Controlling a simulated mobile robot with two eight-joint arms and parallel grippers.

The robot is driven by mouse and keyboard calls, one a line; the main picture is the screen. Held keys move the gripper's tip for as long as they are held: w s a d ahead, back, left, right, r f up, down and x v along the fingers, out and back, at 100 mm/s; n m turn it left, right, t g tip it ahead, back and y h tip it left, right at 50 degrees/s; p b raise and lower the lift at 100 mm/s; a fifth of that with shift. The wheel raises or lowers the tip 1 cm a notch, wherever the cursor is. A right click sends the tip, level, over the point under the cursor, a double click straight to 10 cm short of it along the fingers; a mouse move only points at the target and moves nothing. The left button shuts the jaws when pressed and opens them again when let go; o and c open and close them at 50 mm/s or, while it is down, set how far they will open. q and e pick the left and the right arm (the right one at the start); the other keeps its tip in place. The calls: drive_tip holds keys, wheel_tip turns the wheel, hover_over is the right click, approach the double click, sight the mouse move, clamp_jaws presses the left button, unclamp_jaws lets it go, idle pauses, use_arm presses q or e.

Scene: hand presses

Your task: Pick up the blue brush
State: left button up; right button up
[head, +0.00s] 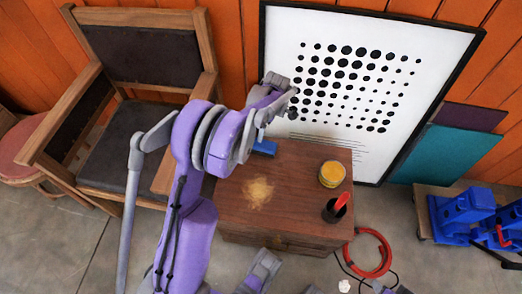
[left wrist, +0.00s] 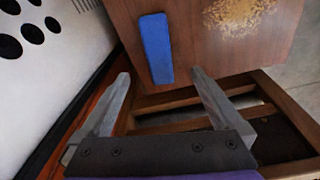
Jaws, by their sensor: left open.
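The blue brush (head: 265,147) lies on the brown wooden chest (head: 285,222), near its back left edge; in the head view part of it is hidden by my arm. In the left wrist view the blue brush (left wrist: 156,48) shows as a long blue block, upright in the picture. My left gripper (head: 284,98) is above the back of the chest. In the left wrist view its two fingers (left wrist: 161,77) are spread and empty, with the brush ahead of and between them. A grey and purple part of mine shows low in the head view; whether it is open cannot be told.
A sandy patch (head: 258,192) marks the chest top. A yellow-topped tin (head: 332,174) and a dark cup (head: 335,211) with a red handle stand to the right. A dotted poster (head: 400,65) leans behind. An armchair (head: 140,55) stands left; a red hose (head: 386,256) lies on the floor.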

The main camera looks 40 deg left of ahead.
use_arm(q)
drive_tip(key=shift+w+a+f+n, duration=0.1)
drive_tip(key=shift+a+f+n, duration=0.15)
drive_tip(key=shift+f, duration=0.35)
drive_tip(key=shift+w+a+f+n, duration=0.15)
drive_tip(key=shift+a+f, duration=0.1)
drive_tip(key=shift+f, duration=0.35)
drive_tip(key=f, duration=0.1)
drive_tip(key=f+b, duration=0.1)
drive_tip(key=f, duration=0.3)
drive_tip(key=shift+s+a+f, duration=0.1)
drive_tip(key=shift+s+a, duration=0.15)
drive_tip(key=shift+a, duration=0.15)
drive_tip(key=f, duration=0.1)
drive_tip(key=f+b, duration=0.1)
drive_tip(key=f, duration=0.1)
drive_tip(key=a+f+b, duration=0.1)
drive_tip(key=f, duration=0.1)
drive_tip(key=shift+s, duration=0.2)
drive_tip(key=shift+r, duration=0.1)
clamp_jaws()
wheel_tip(320, 180, up, 10)
drive_tip(key=shift+p, duration=1.25)
